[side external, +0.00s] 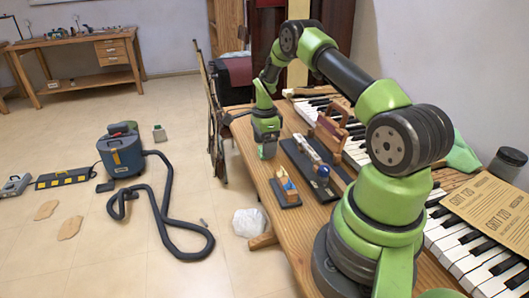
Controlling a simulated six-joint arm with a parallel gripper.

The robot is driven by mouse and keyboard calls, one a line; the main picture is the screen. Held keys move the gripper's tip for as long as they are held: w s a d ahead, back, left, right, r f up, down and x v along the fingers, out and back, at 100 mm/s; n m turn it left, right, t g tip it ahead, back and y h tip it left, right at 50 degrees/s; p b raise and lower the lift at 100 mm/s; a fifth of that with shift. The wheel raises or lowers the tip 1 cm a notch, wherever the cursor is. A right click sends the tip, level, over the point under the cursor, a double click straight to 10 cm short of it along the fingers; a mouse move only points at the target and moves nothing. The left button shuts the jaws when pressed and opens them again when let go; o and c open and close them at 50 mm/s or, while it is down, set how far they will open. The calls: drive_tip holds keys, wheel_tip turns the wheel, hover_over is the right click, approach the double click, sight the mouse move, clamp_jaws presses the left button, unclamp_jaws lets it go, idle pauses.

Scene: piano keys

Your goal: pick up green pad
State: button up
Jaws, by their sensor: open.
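My gripper (267,152) is at the end of my green and black arm. It points down near the far left edge of the wooden workbench (262,185). The jaws are open, but the fingertips are small and hard to make out. I cannot tell for sure which thing is the green pad. A green flat-looking piece (461,154) lies by the piano keys, partly hidden behind my arm and well to the right of my gripper. A small grey-green block (160,133) is on the floor, far to the left. Nothing clearly shows between the jaws.
Piano keys (470,250) run along the bench's right side. Small tools on dark bases (285,192) and a wooden clamp-like piece (332,125) stand near my gripper. A card (490,210) and dark jar (507,163) are at right. A vacuum (122,150) stands on the floor.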

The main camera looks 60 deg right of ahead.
wheel_tip(320, 180, down, 2)
drive_tip(key=shift+f, duration=0.1)
drive_tip(key=shift+c, duration=0.2)
drive_tip(key=c, duration=0.9)
drive_tip(key=shift+c, duration=0.2)
wheel_tip(320, 180, up, 10)
drive_tip(key=shift+r, duration=0.1)
drive_tip(key=shift+o, duration=0.2)
